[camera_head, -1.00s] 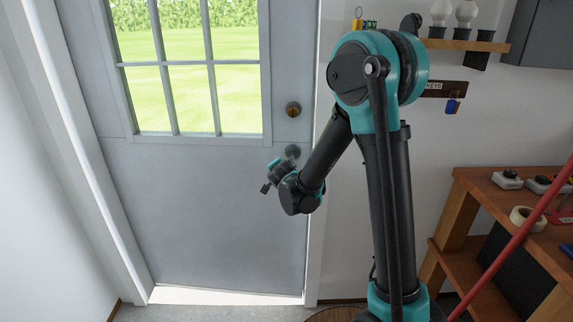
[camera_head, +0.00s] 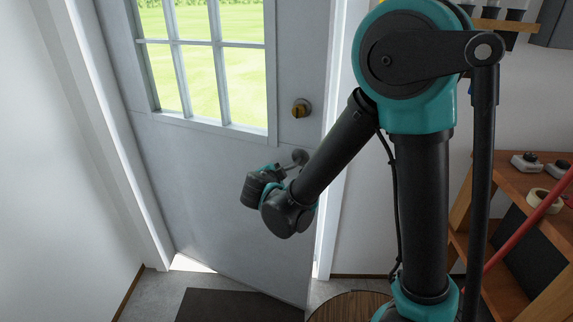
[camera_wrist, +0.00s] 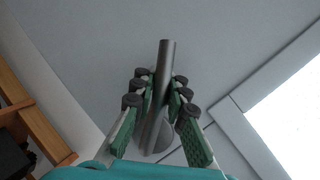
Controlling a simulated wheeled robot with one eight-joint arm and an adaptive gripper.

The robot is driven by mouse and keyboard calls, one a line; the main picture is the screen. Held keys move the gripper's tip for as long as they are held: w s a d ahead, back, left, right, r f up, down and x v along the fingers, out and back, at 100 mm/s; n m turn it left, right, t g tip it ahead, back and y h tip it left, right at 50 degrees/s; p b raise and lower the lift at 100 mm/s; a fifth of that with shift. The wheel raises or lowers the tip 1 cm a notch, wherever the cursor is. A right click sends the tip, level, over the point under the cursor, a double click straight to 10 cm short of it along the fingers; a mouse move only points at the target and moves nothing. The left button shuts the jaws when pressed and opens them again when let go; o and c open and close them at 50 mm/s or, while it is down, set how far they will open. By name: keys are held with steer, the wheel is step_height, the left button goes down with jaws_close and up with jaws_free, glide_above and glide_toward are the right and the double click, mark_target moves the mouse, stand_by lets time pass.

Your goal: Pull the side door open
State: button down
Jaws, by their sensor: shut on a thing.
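The side door (camera_head: 230,220) is grey with a paned window in its upper half. It stands partly open, its right edge swung toward me and a bright strip along the frame. A round brass lock (camera_head: 301,108) sits near its right edge. Below it is the door handle (camera_head: 300,157), mostly behind my gripper (camera_head: 280,173) in the head view. In the wrist view, the grey metal bar of the handle (camera_wrist: 166,62) runs between the green-padded fingers of my gripper (camera_wrist: 158,100), which are shut on it.
A dark mat (camera_head: 230,305) lies on the floor below the door. A white wall (camera_head: 60,200) is close on the left. A wooden workbench (camera_head: 515,190) with small items and a red pole (camera_head: 525,220) stand on the right. A round wooden top (camera_head: 350,305) is near my base.

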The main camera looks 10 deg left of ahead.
steer(key=s+a, duration=0.1)
steer(key=s, duration=0.5)
steer(key=shift+s+a, duration=0.15)
steer(key=shift+a, duration=0.25)
steer(key=c, duration=1.5)
jaws_free()
steer(key=v, duration=1.2)
